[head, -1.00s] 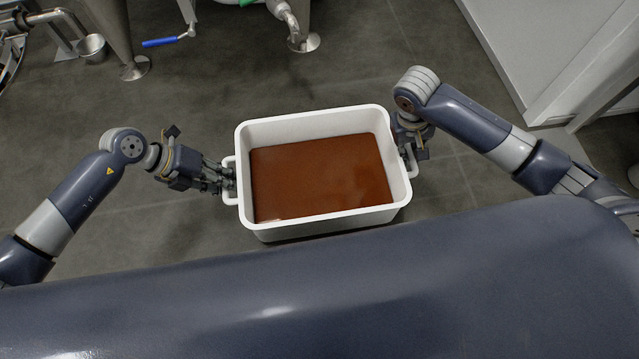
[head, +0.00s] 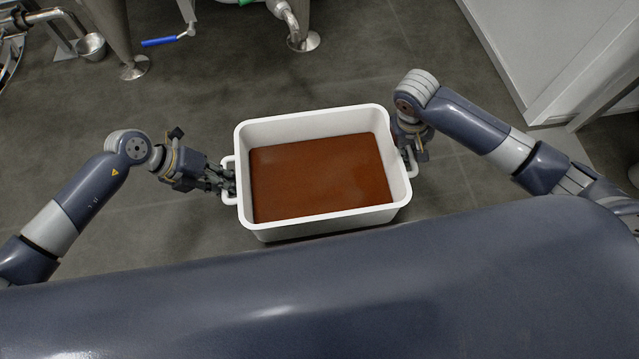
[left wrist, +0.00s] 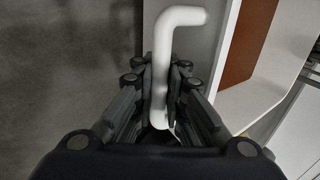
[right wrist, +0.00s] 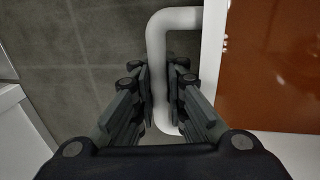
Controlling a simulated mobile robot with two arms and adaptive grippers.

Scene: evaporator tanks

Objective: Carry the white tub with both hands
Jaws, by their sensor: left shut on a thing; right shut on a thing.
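The white tub (head: 318,222) is a rectangular open tub with reddish-brown contents (head: 318,178), in the middle of the head view. It has a white handle at each short end. My left gripper (head: 226,180) is shut on the left handle, which shows between its fingers in the left wrist view (left wrist: 160,85). My right gripper (head: 408,150) is at the right handle. In the right wrist view the right gripper's fingers (right wrist: 165,85) stand on either side of the white handle bar (right wrist: 158,50). The tub looks about level.
A grey tiled floor (head: 350,70) lies around the tub. Steel tank legs (head: 303,40) and a blue-handled valve lever (head: 160,42) stand at the top left, with a small steel cup (head: 92,46). A white wall or panel (head: 540,50) is at the top right.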

